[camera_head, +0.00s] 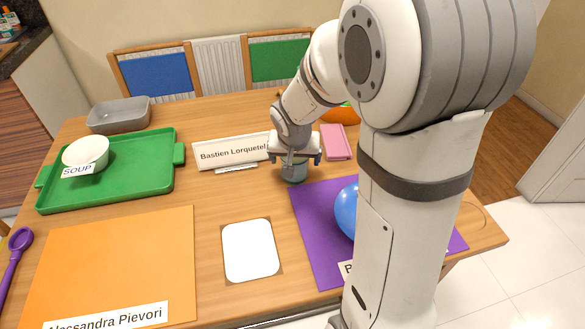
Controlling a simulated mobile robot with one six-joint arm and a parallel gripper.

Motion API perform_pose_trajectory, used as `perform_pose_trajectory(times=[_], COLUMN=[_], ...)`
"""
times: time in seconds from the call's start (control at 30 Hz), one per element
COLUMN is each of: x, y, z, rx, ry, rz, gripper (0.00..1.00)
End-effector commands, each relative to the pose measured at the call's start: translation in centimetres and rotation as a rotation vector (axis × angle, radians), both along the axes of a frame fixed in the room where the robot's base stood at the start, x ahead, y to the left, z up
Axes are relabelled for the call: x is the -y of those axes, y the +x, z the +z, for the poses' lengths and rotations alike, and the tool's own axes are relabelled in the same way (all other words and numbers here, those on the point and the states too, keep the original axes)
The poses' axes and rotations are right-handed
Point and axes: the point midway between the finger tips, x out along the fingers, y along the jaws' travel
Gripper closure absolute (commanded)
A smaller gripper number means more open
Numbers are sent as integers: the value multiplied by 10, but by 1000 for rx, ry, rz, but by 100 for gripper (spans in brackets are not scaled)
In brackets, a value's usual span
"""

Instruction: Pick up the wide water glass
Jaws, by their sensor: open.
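My gripper (294,162) points down over the middle of the wooden table, with its jaws open. A short, see-through grey-green glass (293,175), which looks like the wide water glass, stands on the table directly below and between the jaws. Its upper part is hidden by my gripper. I cannot tell whether the fingers touch it.
A name card "Bastien Lorquetel" (230,153) stands just left of my gripper, and a pink item (336,142) lies to the right. A purple mat (315,238) holds a blue ball-like thing (346,210), partly behind my arm. A green tray (110,196) bears a white bowl (86,151).

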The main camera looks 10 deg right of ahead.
Motion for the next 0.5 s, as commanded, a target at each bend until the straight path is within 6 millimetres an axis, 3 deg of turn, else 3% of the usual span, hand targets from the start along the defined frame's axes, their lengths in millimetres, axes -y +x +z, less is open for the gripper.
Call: perform_pose_trajectory(times=[0.17,0.43,0.5], x=[2,2,2], y=[8,10,10], z=[-22,-24,-23], rx=[-1,0,0], ry=[0,1,0], rz=[2,1,2], gripper=[11,11,16])
